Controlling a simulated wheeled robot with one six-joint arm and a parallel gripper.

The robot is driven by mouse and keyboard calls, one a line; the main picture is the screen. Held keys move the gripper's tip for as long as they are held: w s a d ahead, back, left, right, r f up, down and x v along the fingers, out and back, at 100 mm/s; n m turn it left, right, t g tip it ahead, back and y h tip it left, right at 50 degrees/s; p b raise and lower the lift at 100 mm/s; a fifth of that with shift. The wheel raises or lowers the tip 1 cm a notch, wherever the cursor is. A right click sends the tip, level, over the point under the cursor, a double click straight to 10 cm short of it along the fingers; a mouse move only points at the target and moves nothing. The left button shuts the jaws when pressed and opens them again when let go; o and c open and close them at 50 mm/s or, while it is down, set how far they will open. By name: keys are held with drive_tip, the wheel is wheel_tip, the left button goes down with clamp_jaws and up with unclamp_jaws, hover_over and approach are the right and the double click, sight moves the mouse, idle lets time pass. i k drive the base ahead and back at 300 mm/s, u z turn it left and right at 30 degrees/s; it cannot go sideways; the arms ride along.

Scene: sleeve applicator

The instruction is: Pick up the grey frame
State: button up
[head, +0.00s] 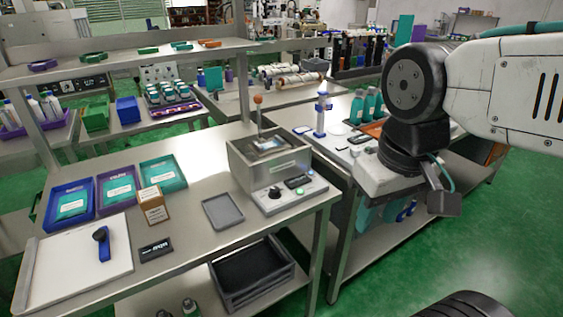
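A flat grey rectangular piece with a raised rim (223,212), which looks like the grey frame, lies on the steel table left of the machine box. I cannot tell whether its middle is open or solid. My gripper (385,182) hangs at the right under my arm, above the second table and well away from the grey piece. Its fingers cannot be made out, so whether it is open or shut does not show.
The machine box (270,168) with a control panel and upright lever stands beside the grey piece. Dark trays (252,272) sit on the lower shelf.

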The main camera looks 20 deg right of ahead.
sight(277, 142)
drive_tip(key=z, duration=0.6)
drive_tip(key=i, duration=0.9)
drive_tip(key=u, duration=1.5)
